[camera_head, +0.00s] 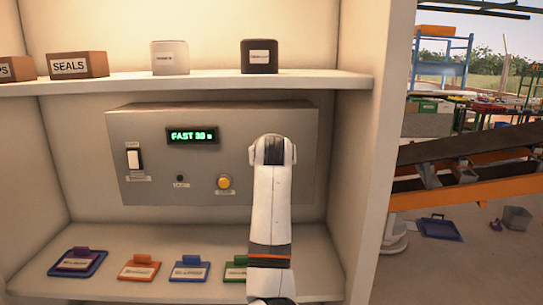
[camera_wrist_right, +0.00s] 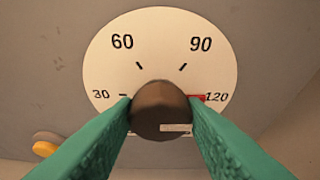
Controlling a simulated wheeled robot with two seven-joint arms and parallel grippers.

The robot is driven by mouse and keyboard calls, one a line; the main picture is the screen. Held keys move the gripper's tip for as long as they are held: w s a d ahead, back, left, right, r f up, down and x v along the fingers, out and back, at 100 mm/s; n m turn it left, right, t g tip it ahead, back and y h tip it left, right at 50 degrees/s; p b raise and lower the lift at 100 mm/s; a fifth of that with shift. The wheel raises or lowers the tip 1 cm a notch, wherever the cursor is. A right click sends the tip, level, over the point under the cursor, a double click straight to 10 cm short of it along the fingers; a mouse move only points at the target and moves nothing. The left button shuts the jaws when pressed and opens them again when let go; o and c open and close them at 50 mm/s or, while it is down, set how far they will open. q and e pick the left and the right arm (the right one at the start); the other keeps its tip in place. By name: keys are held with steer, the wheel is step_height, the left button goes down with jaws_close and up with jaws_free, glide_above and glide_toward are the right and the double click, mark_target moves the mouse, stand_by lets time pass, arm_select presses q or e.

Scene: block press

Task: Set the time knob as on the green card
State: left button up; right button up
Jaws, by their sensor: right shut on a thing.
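The dark round time knob (camera_wrist_right: 160,110) sits on a pale dial (camera_wrist_right: 160,45) marked 30, 60, 90 and 120. A red mark (camera_wrist_right: 197,98) shows at the knob's right side, beside 120. My right gripper (camera_wrist_right: 162,104) is shut on the knob, a green finger on each side. In the head view my right arm hides the knob and dial. The green card (camera_head: 236,271) stands on the lower shelf, partly behind my right arm; its writing is too small to read. The lit display (camera_head: 192,135) reads FAST 30 m. My left gripper is not in view.
The grey panel (camera_head: 150,150) also has a white switch (camera_head: 134,158), a small black button (camera_head: 180,178) and a yellow button (camera_head: 224,182). Purple (camera_head: 78,263), orange (camera_head: 140,268) and blue (camera_head: 190,268) cards stand left of the green one. Boxes line the upper shelf (camera_head: 210,80).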

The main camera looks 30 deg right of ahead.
steer(key=shift+f, duration=0.2)
stand_by(0.4)
steer(key=o, duration=1)
steer(key=shift+s+r, duration=0.1)
steer(key=shift+r, duration=0.05)
steer(key=b+v, duration=0.3)
steer(key=v, duration=0.8)
steer(key=shift+s+a+r+b, duration=0.2)
steer(key=shift+s+b, duration=0.1)
steer(key=shift+f, duration=0.1)
